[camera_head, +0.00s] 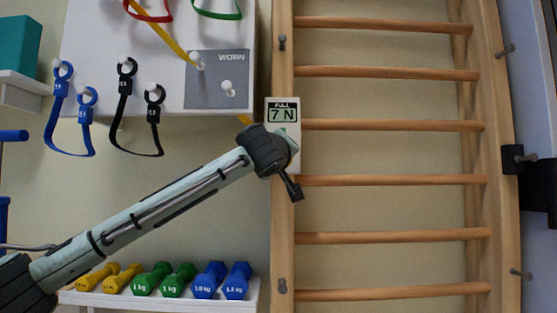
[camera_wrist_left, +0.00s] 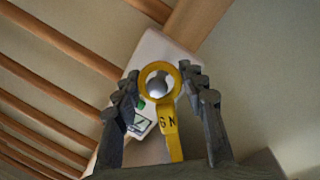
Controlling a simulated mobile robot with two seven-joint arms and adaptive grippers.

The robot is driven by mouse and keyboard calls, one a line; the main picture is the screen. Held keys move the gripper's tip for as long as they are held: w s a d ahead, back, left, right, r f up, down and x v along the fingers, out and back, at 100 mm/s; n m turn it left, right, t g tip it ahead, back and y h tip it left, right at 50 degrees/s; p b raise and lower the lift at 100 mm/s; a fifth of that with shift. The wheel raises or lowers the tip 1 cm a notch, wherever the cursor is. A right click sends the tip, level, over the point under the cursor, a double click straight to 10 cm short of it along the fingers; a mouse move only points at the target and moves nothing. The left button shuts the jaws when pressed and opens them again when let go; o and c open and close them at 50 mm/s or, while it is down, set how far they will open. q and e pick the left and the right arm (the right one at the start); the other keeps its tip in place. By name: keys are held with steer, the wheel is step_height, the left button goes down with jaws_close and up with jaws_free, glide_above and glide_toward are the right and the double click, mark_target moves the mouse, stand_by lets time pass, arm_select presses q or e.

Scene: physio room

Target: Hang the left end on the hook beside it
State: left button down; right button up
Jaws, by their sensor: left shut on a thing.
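My left gripper (camera_head: 283,162) is at the left upright of the wall bars, over the lower part of a white plate (camera_head: 283,104) marked FULL 7 N. In the left wrist view its fingers (camera_wrist_left: 160,88) stand on both sides of a yellow band's ring end (camera_wrist_left: 174,71) and hold it. The yellow strap (camera_wrist_left: 173,146) hangs below the ring. A pale round knob, the hook (camera_wrist_left: 158,86), shows through the ring; I cannot tell whether the ring is around it or in front. In the head view the hook is hidden. The yellow band (camera_head: 165,33) also shows at top left. My right gripper is not in view.
A grey WORN panel (camera_head: 218,92) with pegs is on the white board (camera_head: 150,45). Blue bands (camera_head: 62,120) and black bands (camera_head: 122,100) hang there. Dumbbells (camera_head: 165,280) sit on a low shelf. Wooden rungs (camera_head: 390,181) fill the right side.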

arm_select(q)
steer(key=shift+s+d+f+b, duration=0.15)
steer(key=shift+s+b, duration=0.95)
steer(key=shift+s, duration=0.75)
